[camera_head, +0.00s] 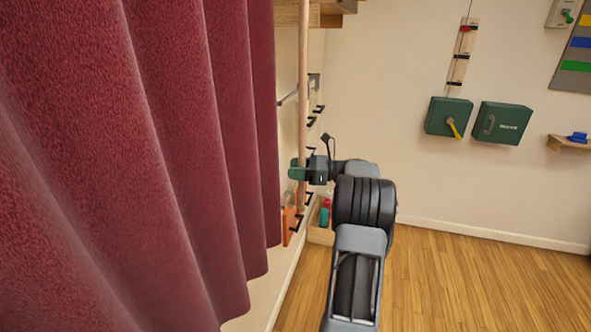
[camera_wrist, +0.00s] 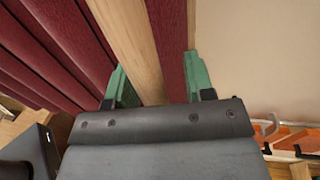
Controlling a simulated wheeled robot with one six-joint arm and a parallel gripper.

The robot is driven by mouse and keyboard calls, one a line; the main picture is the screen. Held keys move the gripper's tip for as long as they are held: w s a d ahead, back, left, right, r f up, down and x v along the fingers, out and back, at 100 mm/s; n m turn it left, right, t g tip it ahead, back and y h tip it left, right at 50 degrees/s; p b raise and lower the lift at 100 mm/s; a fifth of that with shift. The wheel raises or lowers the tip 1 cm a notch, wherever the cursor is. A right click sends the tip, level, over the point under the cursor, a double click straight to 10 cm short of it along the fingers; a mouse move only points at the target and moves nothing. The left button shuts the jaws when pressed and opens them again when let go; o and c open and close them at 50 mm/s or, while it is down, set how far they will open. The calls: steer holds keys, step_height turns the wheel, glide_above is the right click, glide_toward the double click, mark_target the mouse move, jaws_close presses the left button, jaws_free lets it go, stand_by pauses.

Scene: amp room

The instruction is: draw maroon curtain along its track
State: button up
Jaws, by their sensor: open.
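The maroon curtain (camera_head: 150,150) hangs in deep folds over the left of the head view. It also fills the upper left of the wrist view (camera_wrist: 45,50). A pale wooden pole (camera_head: 303,90) runs upright just right of the curtain's edge. My gripper (camera_head: 297,171) is at this pole, below its middle. In the wrist view its green fingers (camera_wrist: 158,70) stand apart, with the pole (camera_wrist: 128,40) between them, nearer the left finger. A strip of maroon cloth also shows between the fingers, right of the pole. The track is not clearly visible.
Green boxes (camera_head: 448,116) hang on the back wall, one with a yellow lever. A small shelf (camera_head: 570,143) is at the right. A wooden crate (camera_head: 320,235) with small items stands low behind my arm. Black hooks line the left wall. The wooden floor at right is clear.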

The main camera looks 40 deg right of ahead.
steer(key=b+v, duration=0.3)
steer(key=v, duration=1.1)
stand_by(0.3)
step_height(320, 180, down, 8)
steer(key=n+h, duration=0.2)
steer(key=h, duration=0.1)
steer(key=s+a+f+n+g+h, duration=0.1)
steer(key=a+f+n+g+h, duration=0.15)
steer(key=a, duration=0.25)
steer(key=a+f+n+g+h, duration=0.1)
steer(key=a+f+n+g, duration=0.1)
steer(key=a+n+g, duration=0.15)
steer(key=s+a+r+n+h, duration=0.1)
steer(key=s+a+n, duration=0.3)
steer(key=a, duration=0.5)
steer(key=s+a+r+n+g+h, duration=0.1)
steer(key=s+a+n+h, duration=0.2)
steer(key=a+n, duration=0.5)
steer(key=s+a+r+n+h, duration=0.1)
steer(key=s+a+n, duration=0.3)
steer(key=a, duration=0.7)
steer(key=n+h, duration=0.1)
steer(key=n, duration=0.1)
steer(key=shift+s+a+n+h+b, duration=0.3)
steer(key=shift+s+h+b, duration=0.05)
steer(key=shift+b, duration=0.05)
